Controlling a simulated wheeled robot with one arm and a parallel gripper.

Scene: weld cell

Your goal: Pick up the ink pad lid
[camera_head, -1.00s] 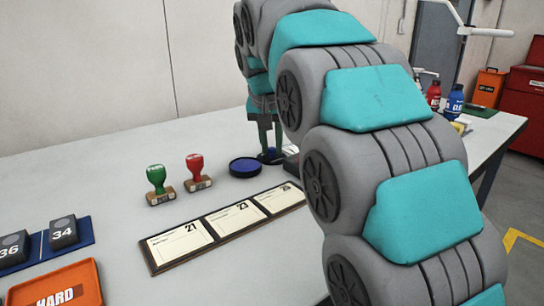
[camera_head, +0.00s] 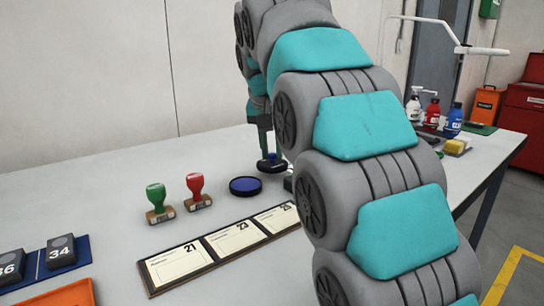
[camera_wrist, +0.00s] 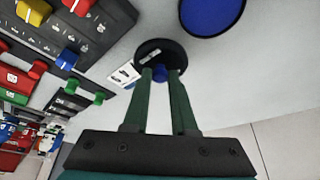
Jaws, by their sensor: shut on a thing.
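The ink pad lid is a black disc with a blue knob; in the wrist view the lid (camera_wrist: 151,50) hangs at my fingertips. My gripper (camera_wrist: 161,73) is shut on the blue knob, with a green finger on each side. In the head view the lid (camera_head: 270,166) is below my gripper (camera_head: 265,152), which my arm partly hides. The open ink pad (camera_head: 245,185), a round black case with a blue surface, lies on the table just left of the lid. It also shows at the top of the wrist view (camera_wrist: 212,12).
A green-handled stamp (camera_head: 157,200) and a red-handled stamp (camera_head: 196,190) stand left of the ink pad. A framed card strip (camera_head: 205,250) lies in front. Bottles (camera_head: 432,115) stand at the far right. The table (camera_head: 90,205) is clear at the back left.

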